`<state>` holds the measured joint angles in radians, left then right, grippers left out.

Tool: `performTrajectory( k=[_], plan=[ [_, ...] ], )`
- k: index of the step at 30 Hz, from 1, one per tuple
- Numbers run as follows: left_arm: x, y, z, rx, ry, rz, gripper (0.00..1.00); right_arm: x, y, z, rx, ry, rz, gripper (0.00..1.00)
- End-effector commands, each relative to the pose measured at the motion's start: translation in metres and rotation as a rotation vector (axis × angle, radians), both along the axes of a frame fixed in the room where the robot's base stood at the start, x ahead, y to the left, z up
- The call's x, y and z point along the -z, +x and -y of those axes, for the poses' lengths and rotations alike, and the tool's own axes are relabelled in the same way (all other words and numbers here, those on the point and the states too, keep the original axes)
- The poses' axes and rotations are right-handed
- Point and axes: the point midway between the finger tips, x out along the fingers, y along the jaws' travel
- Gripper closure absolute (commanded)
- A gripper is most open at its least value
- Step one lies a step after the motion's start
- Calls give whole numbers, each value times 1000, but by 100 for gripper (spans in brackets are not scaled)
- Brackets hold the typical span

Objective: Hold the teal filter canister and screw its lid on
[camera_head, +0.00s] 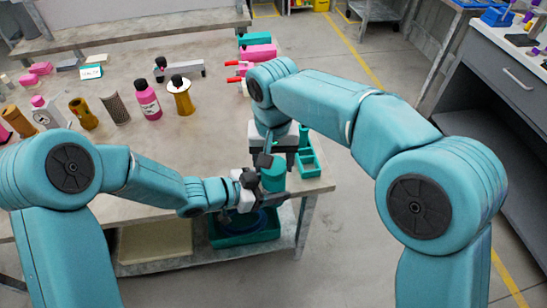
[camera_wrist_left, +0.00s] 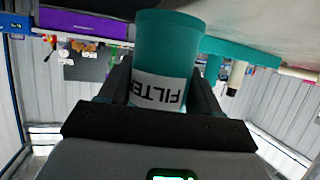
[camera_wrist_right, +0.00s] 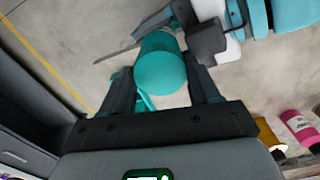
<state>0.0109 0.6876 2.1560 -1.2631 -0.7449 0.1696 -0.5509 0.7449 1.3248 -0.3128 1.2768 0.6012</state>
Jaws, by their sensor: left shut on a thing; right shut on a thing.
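The teal filter canister (camera_head: 273,180) is held off the table's front right corner. In the left wrist view the canister (camera_wrist_left: 165,50) stands between my left gripper's fingers, its white FILTER label upside down. My left gripper (camera_head: 248,193) is shut on it from the left. My right gripper (camera_head: 272,158) reaches down from above at the canister's upper end. In the right wrist view, a round teal piece, seemingly the lid (camera_wrist_right: 160,68), sits between its fingers, and the gripper is shut on it. The seam between lid and canister is hidden, so I cannot tell how they meet.
A teal bin (camera_head: 250,236) is on the lower shelf.

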Motion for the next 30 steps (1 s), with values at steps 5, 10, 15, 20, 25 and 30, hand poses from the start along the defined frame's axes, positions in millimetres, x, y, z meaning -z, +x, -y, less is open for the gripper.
performTrajectory(
  k=[5, 10, 15, 20, 25, 30],
  plan=[
    [-1, 0, 0, 0, 0, 1, 92, 4, 0, 0, 0, -1, -1, 72],
    [-1, 0, 0, 1, -2, 3, 92, 7, 0, 0, 0, -1, -2, 72],
    [-2, 0, 1, 2, -4, 6, 92, 8, 0, 1, 0, -2, -3, 72],
    [-3, 1, 1, 2, -5, 9, 91, 8, 0, 1, -1, -4, -3, 72],
    [-4, 1, 1, 4, -4, 10, 100, 9, -1, 0, -1, -3, -5, 13],
    [-4, 1, 2, 6, -4, 12, 100, 9, -1, -1, -1, -1, -5, 13]
  ],
)
